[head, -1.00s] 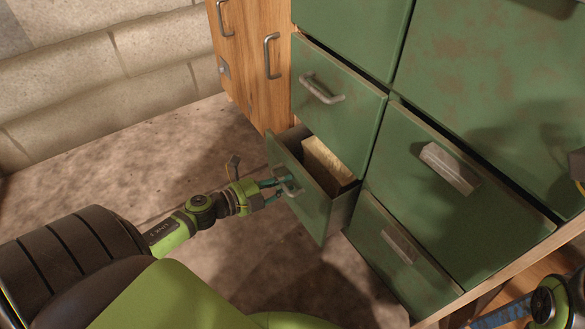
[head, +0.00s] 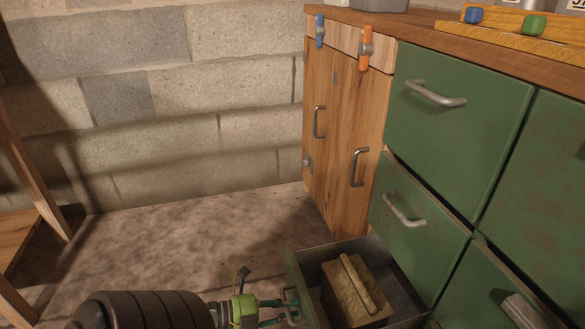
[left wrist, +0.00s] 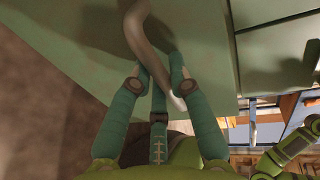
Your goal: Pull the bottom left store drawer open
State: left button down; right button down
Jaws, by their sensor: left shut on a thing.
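The bottom left store drawer (head: 297,277) is a green metal drawer. It stands pulled well out from the cabinet, low in the head view, with its inside showing. A wooden box (head: 352,290) with a raised bar on top lies in it. My left gripper (head: 288,305) is at the drawer's front, shut on its grey bar handle (head: 294,316). In the left wrist view the teal fingers (left wrist: 160,85) close around the curved handle (left wrist: 148,45), against the green front.
Above is a shut green drawer (head: 415,200), with another shut drawer (head: 450,110) higher up. A wooden cupboard (head: 340,130) with metal handles stands behind the open drawer. The floor (head: 180,245) to the left is bare, before a block wall (head: 200,100).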

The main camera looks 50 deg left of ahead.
pick_arm(q)
jog(key=c, duration=1.4)
grip_release()
jog(key=shift+s, duration=0.1)
jog(key=v, duration=1.2)
